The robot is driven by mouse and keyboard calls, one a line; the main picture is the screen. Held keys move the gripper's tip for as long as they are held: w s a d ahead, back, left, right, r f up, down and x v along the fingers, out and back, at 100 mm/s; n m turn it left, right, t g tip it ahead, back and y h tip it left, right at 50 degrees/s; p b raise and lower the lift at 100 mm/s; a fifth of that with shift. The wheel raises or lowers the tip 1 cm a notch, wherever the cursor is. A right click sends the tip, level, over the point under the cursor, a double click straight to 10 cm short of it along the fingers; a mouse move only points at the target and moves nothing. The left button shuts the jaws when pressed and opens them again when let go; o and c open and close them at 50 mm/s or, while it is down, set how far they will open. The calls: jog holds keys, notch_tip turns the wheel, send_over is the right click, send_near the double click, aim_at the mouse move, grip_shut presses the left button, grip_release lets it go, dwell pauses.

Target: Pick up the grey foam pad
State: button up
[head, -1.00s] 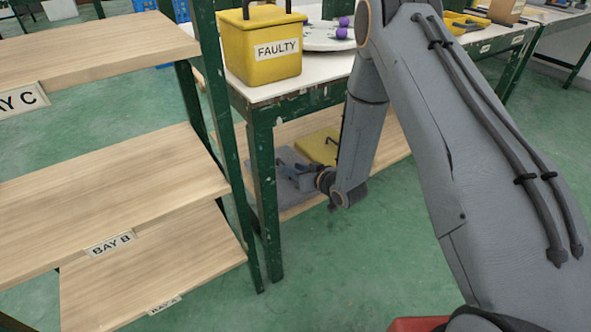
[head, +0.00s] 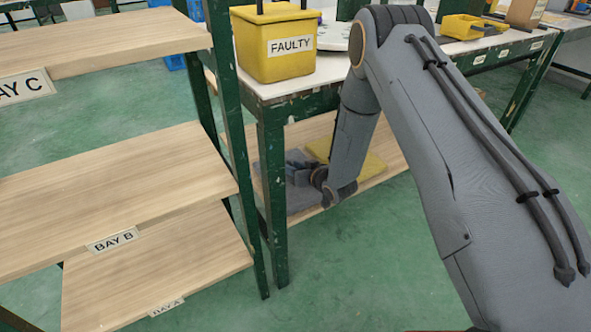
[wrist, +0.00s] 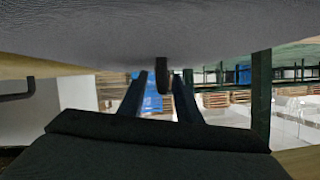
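The grey foam pad (head: 300,203) lies on the wooden shelf under the table in the head view, partly hidden by my gripper and a table leg. In the wrist view, which is upside down, its grey surface (wrist: 160,35) fills the top. A dark upright handle (wrist: 162,75) shows on the pad, between and beyond my fingertips. My gripper (head: 297,166) is low over the pad. In the wrist view its two fingers (wrist: 160,92) are apart, with gaps on both sides of the handle.
A yellow pad (head: 362,167) lies beside the grey one. The white tabletop (head: 335,72) is above, with a yellow FAULTY bin (head: 272,62). A green table leg (head: 274,195) stands close to the left. A wooden bay rack (head: 110,195) fills the left side.

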grip_shut()
jog(key=shift+s+d, duration=0.1)
